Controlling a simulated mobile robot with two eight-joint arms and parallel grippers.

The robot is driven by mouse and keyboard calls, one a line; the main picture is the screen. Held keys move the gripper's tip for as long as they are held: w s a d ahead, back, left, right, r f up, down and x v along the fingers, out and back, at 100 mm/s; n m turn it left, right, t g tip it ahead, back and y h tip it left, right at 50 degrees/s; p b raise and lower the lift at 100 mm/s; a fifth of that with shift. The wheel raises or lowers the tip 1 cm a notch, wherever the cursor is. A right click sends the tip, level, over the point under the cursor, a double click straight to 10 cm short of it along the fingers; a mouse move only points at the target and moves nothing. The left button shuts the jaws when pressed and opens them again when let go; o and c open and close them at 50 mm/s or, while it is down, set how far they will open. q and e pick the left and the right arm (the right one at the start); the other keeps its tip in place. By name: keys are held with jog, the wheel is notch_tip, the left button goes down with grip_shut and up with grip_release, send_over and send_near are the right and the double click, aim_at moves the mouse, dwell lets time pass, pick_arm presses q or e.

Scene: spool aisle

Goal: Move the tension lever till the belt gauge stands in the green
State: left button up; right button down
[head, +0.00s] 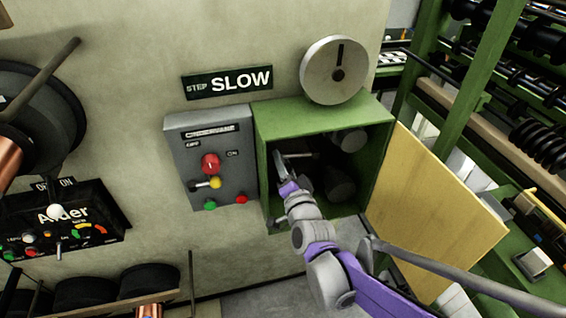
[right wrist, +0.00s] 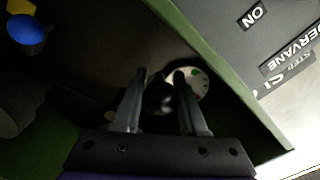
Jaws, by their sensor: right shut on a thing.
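The green cabinet (head: 264,158) stands open on the wall, and my right arm reaches into it. My right gripper (head: 280,165) is inside near the left wall, by a short bar (head: 302,156). In the right wrist view my right gripper (right wrist: 160,90) has its fingers closed about a dark rounded part, which looks like the tension lever (right wrist: 160,100). Just behind the right finger is a white gauge (right wrist: 204,84) with green and red marks. The finger covers part of it, and I cannot read its needle. My left gripper is not in view.
The yellow door (head: 435,195) hangs open on the right of the cabinet. A grey control box (head: 180,145) with knobs is on the left. A round disc (head: 320,85) with a black mark stands above. A green rack (head: 470,95) is at the right.

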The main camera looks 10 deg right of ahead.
jog(key=c, duration=0.5)
grip_release()
jog(key=shift+c, duration=0.2)
jog(key=s, duration=1)
jog(key=shift+s+d, duration=0.2)
jog(key=shift+s, duration=0.2)
